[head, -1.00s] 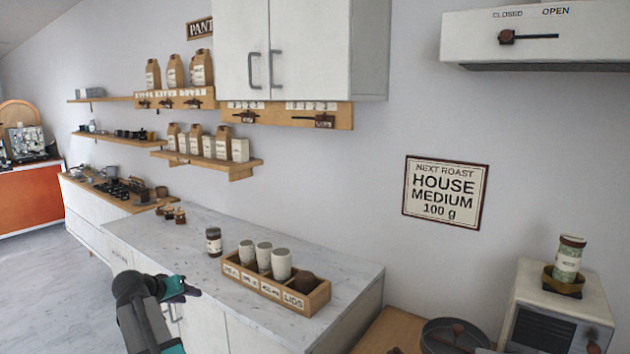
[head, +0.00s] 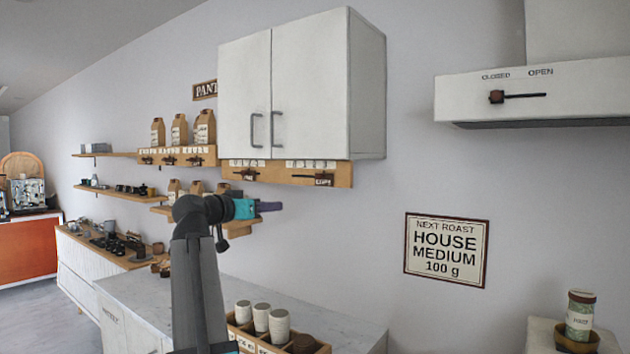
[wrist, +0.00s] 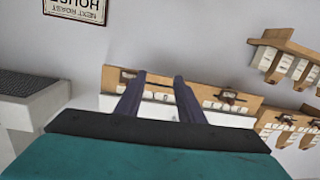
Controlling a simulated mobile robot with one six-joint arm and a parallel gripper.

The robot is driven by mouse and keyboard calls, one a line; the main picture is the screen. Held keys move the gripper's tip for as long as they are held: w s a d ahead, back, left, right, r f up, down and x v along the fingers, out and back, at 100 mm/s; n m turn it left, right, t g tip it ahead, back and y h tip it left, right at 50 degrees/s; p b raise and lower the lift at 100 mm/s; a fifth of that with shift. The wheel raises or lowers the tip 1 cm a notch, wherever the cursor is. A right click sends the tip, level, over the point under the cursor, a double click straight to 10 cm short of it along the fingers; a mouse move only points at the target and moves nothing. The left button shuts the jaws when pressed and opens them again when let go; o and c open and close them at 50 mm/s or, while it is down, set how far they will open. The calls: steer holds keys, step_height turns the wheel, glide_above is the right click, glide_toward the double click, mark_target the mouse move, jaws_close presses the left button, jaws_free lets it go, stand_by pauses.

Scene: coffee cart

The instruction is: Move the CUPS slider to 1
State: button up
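A wooden rail (head: 278,173) under the white wall cabinet carries two dark brown sliders with white scale labels above them. The right slider (head: 323,179) seems to read CUPS, though the lettering is small. It sits towards the right part of its scale. The left slider (head: 247,174) has a label I cannot read surely. My gripper (head: 270,207) is below and in front of the rail, apart from both sliders. In the wrist view, my gripper (wrist: 159,76) has its two fingers spread with the upside-down rail (wrist: 110,80) behind them. Nothing is held.
The cabinet (head: 300,85) hangs directly above the rail. Shelves with bags (head: 205,128) lie to the left. A counter (head: 140,295) with a wooden cup box (head: 322,348) stands below. A vent hood (head: 540,95) and a roast sign (head: 446,250) are on the right wall.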

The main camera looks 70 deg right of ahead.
mark_target(318, 177)
steer(key=s+r+m+g, duration=0.1)
steer(key=s+r+m, duration=0.1)
steer(key=s+r, duration=0.3)
step_height(318, 177, up, 2)
steer(key=shift+s+a+r+g+h, duration=0.25)
steer(key=shift+s+a+g+h, duration=0.05)
steer(key=shift+s, duration=0.05)
steer(key=p+x, duration=0.3)
steer(key=x, duration=0.9)
steer(key=shift+d, duration=0.35)
steer(key=shift+s+d, duration=0.2)
steer(key=shift+d, duration=0.35)
steer(key=shift+f, duration=0.1)
jaws_close()
